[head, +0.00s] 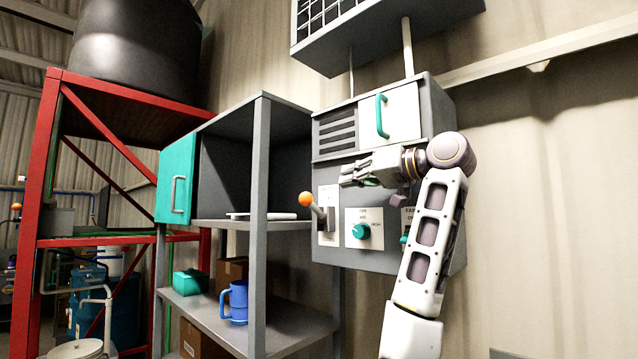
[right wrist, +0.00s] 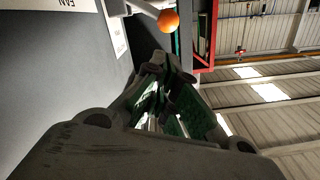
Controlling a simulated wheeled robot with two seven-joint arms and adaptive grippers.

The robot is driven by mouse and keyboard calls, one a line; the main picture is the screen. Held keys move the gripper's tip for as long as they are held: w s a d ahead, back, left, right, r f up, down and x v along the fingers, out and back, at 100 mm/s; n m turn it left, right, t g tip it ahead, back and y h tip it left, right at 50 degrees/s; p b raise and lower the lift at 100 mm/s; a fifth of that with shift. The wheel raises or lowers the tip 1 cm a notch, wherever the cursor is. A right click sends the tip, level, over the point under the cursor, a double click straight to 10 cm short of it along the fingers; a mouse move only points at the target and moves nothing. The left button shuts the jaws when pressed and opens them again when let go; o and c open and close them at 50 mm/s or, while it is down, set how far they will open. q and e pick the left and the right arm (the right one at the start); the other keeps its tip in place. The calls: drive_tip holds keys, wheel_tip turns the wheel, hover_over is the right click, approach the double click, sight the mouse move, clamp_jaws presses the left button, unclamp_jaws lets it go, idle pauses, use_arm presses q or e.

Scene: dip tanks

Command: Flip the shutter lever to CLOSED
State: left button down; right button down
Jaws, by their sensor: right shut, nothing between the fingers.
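The shutter lever ends in an orange knob (head: 306,199) and stands out from a white plate (head: 328,220) on the left of the grey control box (head: 340,255). Its shaft tilts up and to the left in the head view; the plate's lettering is too small to read. The knob also shows at the top of the right wrist view (right wrist: 168,20), beyond my fingers. My right gripper (head: 346,178) is shut and empty, in front of the box, above and right of the knob and apart from it. My left gripper is out of view.
A teal dial (head: 361,231) sits right of the lever, with a fan control plate (head: 408,215) partly behind my right arm. A white door with a teal handle (head: 381,116) is above. A grey shelf (head: 290,325) holding a blue mug (head: 237,302) stands left.

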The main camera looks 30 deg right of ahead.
drive_tip(key=p, duration=0.4)
hover_over(306, 204)
drive_tip(key=d, duration=0.3)
drive_tip(key=shift+s+d+f, duration=0.1)
drive_tip(key=shift+s+f, duration=0.15)
drive_tip(key=shift+s, duration=0.15)
drive_tip(key=shift+s+a+f+n+b, duration=0.15)
drive_tip(key=shift+a+f+n+b, duration=0.3)
drive_tip(key=shift+b, duration=0.4)
drive_tip(key=a+f+n+b, duration=0.2)
drive_tip(key=n+b, duration=0.1)
drive_tip(key=shift+s+f, duration=0.1)
drive_tip(key=shift+s, duration=0.25)
drive_tip(key=f+n, duration=0.1)
drive_tip(key=a+f+n+b, duration=0.1)
drive_tip(key=n+b, duration=0.1)
drive_tip(key=shift+s+a+f+h, duration=0.25)
drive_tip(key=shift+s+f+h, duration=0.05)
drive_tip(key=shift+f, duration=0.1)
wheel_tip(306, 204, down, 6)
drive_tip(key=n+b, duration=0.2)
drive_tip(key=n, duration=0.5)
drive_tip(key=shift+a, duration=0.35)
drive_tip(key=shift+s, duration=0.1)
